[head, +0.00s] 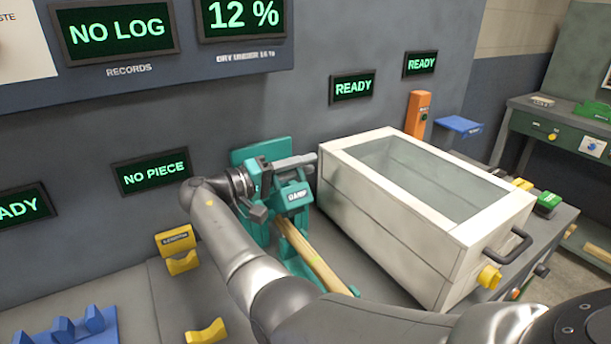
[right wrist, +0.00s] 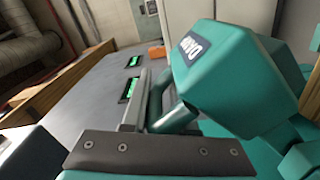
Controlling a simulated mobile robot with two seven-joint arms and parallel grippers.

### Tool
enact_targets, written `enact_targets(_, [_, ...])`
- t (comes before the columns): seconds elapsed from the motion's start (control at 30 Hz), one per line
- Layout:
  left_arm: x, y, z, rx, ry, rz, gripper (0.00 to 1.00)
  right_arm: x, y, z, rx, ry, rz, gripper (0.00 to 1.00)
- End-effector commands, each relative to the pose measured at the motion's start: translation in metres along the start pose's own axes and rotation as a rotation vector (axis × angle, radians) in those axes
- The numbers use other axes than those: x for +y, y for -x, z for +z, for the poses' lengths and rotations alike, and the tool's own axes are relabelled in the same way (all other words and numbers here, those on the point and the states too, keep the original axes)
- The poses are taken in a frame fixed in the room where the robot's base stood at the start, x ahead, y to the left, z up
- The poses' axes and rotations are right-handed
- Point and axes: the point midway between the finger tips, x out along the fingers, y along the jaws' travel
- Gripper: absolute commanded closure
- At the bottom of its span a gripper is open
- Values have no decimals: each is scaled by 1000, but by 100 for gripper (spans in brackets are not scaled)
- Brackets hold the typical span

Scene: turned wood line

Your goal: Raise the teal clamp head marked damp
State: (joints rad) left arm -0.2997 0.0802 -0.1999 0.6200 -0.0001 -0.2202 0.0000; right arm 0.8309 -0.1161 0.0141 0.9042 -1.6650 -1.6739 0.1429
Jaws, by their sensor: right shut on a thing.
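The teal clamp head (head: 292,193), marked DAMP, stands on a teal stand against the grey wall in the head view. A pale wooden piece (head: 318,263) runs out from under it toward me. My right gripper (head: 262,196) is at the left side of the clamp head, shut on its handle; the exact contact is partly hidden. In the right wrist view the clamp head (right wrist: 228,75) fills the upper right, with its label tilted. A round teal bar (right wrist: 176,118) lies by the grey fingers (right wrist: 143,102). My left gripper is not in view.
A white box with a clear top (head: 415,185) stands close to the right of the clamp. Yellow rests (head: 183,262) and a blue holder (head: 75,328) are at the lower left. A NO PIECE screen (head: 155,173) hangs behind. Bench between them is clear.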

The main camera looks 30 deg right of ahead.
Motion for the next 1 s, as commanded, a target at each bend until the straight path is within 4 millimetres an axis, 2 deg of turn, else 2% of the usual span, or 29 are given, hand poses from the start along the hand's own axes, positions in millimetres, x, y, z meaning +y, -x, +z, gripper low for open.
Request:
enact_targets(0.03, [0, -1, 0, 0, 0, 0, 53, 6, -2, -4, -4, 4, 10, 100])
enact_targets(0.6, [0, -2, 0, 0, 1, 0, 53, 8, -2, -10, -2, 43, 9, 100])
enact_targets(0.63, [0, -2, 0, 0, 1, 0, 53, 8, -2, -10, -2, 43, 9, 72])
enact_targets(0.8, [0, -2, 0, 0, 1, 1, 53, 7, -2, -9, -2, 44, 7, 53])
enact_targets(1.0, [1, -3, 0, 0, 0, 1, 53, 4, -1, -8, 0, 49, 3, 53])
